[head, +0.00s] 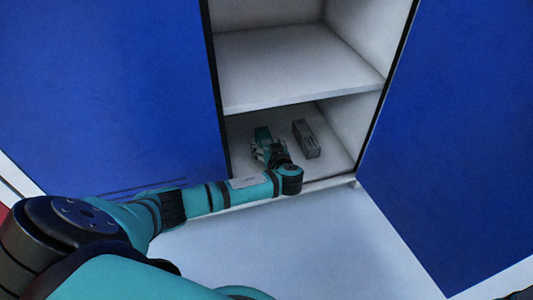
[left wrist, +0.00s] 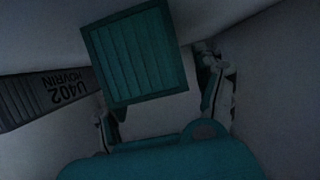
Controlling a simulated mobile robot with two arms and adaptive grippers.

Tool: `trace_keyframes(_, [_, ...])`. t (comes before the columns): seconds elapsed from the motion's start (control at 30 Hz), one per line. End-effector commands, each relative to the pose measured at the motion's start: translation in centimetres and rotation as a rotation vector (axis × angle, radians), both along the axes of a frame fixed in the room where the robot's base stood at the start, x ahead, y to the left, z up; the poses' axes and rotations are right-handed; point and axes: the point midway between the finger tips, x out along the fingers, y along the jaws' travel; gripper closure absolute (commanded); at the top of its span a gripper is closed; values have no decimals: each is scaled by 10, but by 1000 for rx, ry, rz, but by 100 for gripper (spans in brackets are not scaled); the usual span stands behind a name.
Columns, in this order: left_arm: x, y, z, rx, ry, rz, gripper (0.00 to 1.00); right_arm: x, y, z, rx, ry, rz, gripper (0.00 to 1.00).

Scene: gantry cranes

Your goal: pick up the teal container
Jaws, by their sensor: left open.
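The teal container (head: 262,133) is on the lower shelf of the cabinet, at its left side. In the left wrist view its ribbed teal end face (left wrist: 136,57) is close ahead, between and beyond the fingers. My left gripper (head: 262,150) reaches into the lower compartment, just in front of the container, and hides part of it. In the left wrist view its two fingers (left wrist: 163,100) are spread apart, with the container not visibly clamped. Whether a finger touches the container cannot be told. My right gripper is not in view.
A grey container (head: 306,139) lies to the right of the teal one; its lettered side (left wrist: 48,98) shows in the left wrist view. The upper shelf (head: 290,65) is close above. Blue doors or panels (head: 110,90) flank the opening. The right part of the lower shelf is clear.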

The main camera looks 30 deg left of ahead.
Motion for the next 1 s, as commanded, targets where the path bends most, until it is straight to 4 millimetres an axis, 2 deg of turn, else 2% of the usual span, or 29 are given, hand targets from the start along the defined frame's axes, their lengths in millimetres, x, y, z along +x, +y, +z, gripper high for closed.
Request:
trace_keyframes(0.03, [3,3,-4,2,-1,0,30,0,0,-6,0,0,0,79])
trace_keyframes(0.3, [4,5,-2,-1,1,0,30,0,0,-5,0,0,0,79])
trace_keyframes(0.8, [4,5,-2,-1,0,-1,94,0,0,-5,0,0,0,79])
trace_keyframes(1.0, [4,5,-1,-1,-1,-1,95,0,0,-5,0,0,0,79])
